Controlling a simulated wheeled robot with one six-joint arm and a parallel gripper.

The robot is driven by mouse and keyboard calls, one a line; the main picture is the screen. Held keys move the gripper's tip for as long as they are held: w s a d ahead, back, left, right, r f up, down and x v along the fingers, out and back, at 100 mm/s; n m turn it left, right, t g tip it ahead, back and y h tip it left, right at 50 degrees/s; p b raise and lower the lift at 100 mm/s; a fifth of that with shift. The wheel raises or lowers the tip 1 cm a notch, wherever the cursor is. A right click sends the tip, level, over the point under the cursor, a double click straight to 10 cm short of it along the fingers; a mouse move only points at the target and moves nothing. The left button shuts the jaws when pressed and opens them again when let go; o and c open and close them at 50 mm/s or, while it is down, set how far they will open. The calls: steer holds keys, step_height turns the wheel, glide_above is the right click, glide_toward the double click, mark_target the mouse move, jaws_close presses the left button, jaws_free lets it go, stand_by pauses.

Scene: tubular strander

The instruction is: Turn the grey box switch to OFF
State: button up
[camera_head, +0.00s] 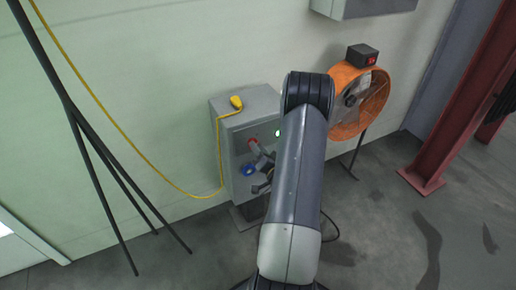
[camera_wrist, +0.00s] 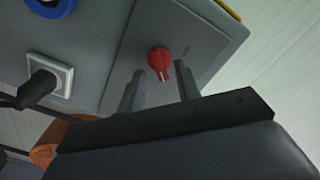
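The grey box (camera_head: 232,125) stands against the wall, left of my arm in the head view. It fills the upper part of the wrist view (camera_wrist: 118,22). Its red rotary switch (camera_wrist: 160,60) has a pale mark at its lower end in the wrist view; the small print beside it is unreadable. The red switch also shows in the head view (camera_head: 252,143). My gripper (camera_wrist: 158,70) is open, one finger each side of the switch, with gaps visible. I cannot tell how deep the fingertips reach around it. My arm hides part of the box in the head view.
A blue socket (camera_head: 248,169) and a white socket with a black plug (camera_wrist: 45,82) are on the box. A yellow cable (camera_head: 140,153) hangs left, with a yellow piece (camera_head: 236,102) on top. An orange fan (camera_head: 344,112) stands right. A dark tripod (camera_head: 100,150) stands left.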

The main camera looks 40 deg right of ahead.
steer(key=shift+w+d, duration=0.1)
steer(key=shift+w, duration=0.4)
steer(key=shift+c, duration=0.4)
jaws_close()
